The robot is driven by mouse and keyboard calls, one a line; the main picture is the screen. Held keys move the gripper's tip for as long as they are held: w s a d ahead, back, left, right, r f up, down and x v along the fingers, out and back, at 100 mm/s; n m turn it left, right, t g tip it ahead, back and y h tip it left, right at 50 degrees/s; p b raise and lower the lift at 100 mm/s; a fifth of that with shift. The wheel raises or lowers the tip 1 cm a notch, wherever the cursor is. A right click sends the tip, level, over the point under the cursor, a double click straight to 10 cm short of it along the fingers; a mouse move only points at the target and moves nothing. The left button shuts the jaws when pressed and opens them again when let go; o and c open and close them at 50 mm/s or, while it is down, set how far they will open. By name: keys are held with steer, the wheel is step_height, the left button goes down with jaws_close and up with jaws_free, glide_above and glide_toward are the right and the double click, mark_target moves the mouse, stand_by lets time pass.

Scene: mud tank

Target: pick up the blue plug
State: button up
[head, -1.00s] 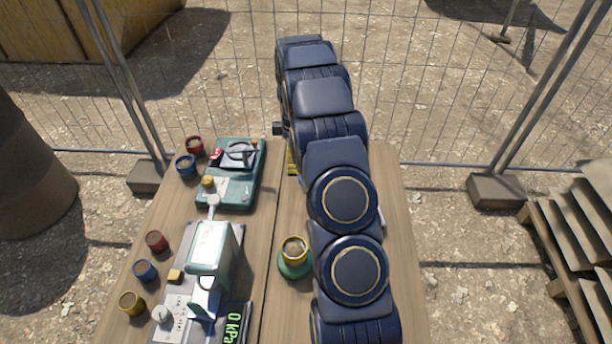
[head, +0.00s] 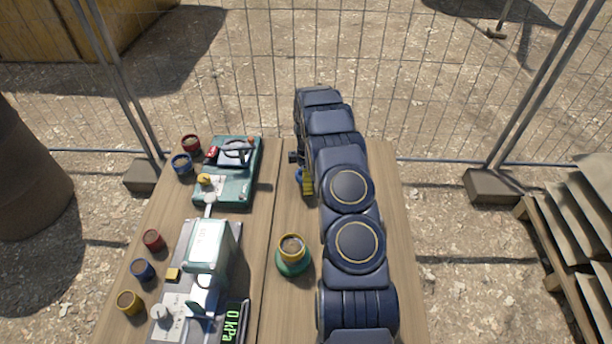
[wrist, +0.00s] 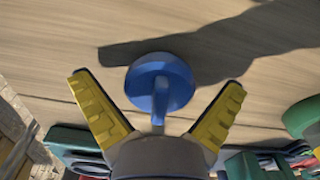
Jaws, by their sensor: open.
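The blue plug (wrist: 160,72) is a round blue disc with a narrow grip that points toward my gripper in the wrist view. In the head view my gripper (head: 307,186) shows only partly beside my arm, with a small bit of blue, likely the plug (head: 298,174), next to the yellow finger.
A green base with a yellow-rimmed cup (head: 292,250) stands nearer on the table. A teal device (head: 228,185) and a pale machine with a kPa display (head: 232,322) stand at left. Several small coloured cups line the left edge. A wire fence (head: 240,90) stands behind.

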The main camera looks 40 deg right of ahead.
steer(key=c, duration=1.2)
steer(key=shift+c, duration=0.2)
steer(key=shift+r, duration=0.1)
